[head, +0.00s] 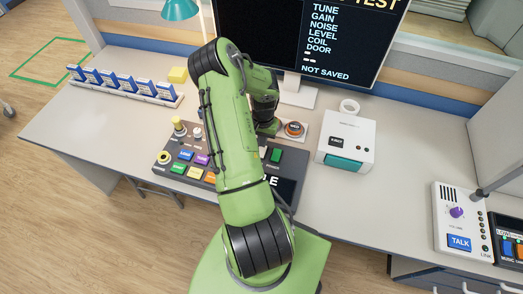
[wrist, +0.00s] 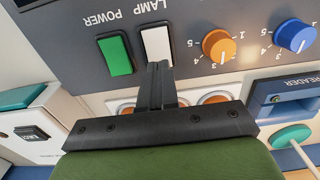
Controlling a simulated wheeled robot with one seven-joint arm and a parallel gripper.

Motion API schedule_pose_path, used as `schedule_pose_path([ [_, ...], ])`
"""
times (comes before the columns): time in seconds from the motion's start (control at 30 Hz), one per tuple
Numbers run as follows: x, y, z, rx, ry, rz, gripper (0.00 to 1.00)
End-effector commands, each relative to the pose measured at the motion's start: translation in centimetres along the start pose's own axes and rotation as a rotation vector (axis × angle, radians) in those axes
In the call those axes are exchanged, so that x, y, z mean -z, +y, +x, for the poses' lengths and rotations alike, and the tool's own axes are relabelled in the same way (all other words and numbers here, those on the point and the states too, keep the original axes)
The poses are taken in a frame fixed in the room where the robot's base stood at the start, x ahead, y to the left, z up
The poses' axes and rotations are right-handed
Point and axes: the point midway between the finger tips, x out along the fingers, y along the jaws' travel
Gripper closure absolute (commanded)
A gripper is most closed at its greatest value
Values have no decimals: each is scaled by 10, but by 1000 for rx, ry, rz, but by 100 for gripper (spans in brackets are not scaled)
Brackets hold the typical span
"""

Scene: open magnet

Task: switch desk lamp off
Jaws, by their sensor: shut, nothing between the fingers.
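A desk lamp with a teal shade (head: 180,9) stands at the back of the desk in the head view; I cannot tell whether it is lit. In the wrist view, a white rocker switch (wrist: 156,45) marked LAMP sits on the dark control panel (wrist: 75,40), beside a green POWER switch (wrist: 115,53). My gripper (wrist: 158,70) is shut and empty. Its fingertips overlap the near end of the white switch in the picture; I cannot tell whether they touch it. In the head view my arm hides the gripper tips and the LAMP switch.
An orange knob (wrist: 218,47) and a blue knob (wrist: 294,36) sit right of the switch. A white box (head: 347,140) with a teal front stands right of the panel. A monitor (head: 335,40) stands behind.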

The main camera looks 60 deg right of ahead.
Motion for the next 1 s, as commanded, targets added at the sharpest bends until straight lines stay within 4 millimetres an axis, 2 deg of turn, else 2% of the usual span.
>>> schedule_pose_path([
  [1.0,0,0,15,0,0,0,100],
])
